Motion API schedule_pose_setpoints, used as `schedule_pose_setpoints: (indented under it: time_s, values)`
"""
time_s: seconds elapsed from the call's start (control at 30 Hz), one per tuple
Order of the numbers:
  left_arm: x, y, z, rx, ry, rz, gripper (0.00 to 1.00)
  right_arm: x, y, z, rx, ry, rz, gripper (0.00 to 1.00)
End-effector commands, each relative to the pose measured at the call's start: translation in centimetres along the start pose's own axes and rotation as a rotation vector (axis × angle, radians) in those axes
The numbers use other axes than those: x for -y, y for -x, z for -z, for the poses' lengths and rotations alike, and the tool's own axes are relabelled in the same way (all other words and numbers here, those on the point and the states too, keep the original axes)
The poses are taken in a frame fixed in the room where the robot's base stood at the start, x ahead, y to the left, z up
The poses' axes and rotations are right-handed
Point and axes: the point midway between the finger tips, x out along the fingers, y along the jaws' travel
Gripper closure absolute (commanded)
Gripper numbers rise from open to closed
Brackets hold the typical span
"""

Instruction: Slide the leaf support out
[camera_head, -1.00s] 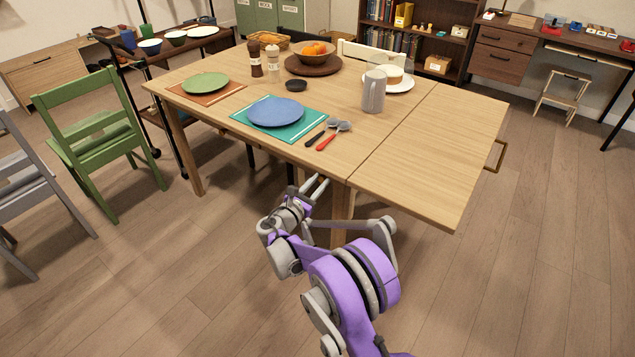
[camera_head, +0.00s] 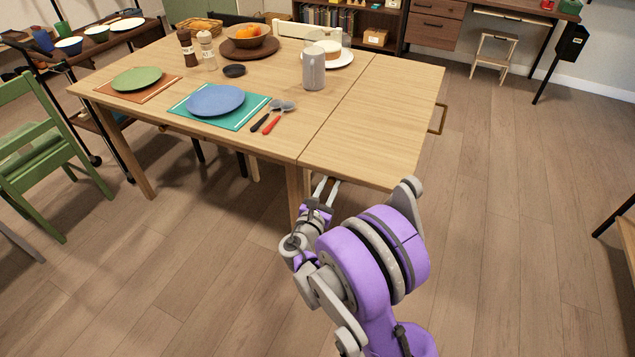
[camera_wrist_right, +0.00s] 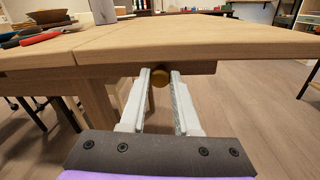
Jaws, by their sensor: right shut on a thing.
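The table's raised leaf (camera_head: 375,120) lies level with the main tabletop (camera_head: 150,75), with a seam between them. The leaf support, a wooden bar (camera_wrist_right: 200,68), runs under the leaf's near edge in the right wrist view. My right gripper (camera_head: 326,186) is under the leaf, just right of the near table leg (camera_head: 293,190). In the right wrist view its fingers (camera_wrist_right: 160,78) are shut on the knob from both sides. The far end of the support is hidden under the tabletop. My left gripper is not in view.
A blue plate (camera_head: 215,100), cutlery (camera_head: 268,120), a grey pitcher (camera_head: 313,70) and other tableware stand on the main top. The leaf is bare. A brass bracket (camera_head: 440,118) sticks out at the leaf's right.

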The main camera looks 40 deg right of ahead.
Motion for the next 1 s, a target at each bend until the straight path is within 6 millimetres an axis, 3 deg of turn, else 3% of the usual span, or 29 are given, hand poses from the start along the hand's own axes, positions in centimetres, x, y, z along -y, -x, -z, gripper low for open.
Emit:
schedule_pose_setpoints:
  time_s: [0.33,0.37,0.53,0.83,1.0]
  values:
    - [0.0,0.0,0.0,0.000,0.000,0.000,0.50,0.2,0.0,0.0,-0.001,0.000,-0.001,1.00]
    - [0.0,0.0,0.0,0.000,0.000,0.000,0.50,0.2,0.0,0.0,-0.001,0.000,-0.001,0.68]
    - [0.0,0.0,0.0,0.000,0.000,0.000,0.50,0.1,0.0,0.0,-0.001,0.000,-0.001,0.40]
    - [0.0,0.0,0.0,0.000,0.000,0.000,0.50,0.1,0.1,0.0,0.000,0.000,-0.001,0.40]
    - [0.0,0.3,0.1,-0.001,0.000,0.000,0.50,0.0,2.1,0.0,-0.001,-0.001,-0.004,0.40]
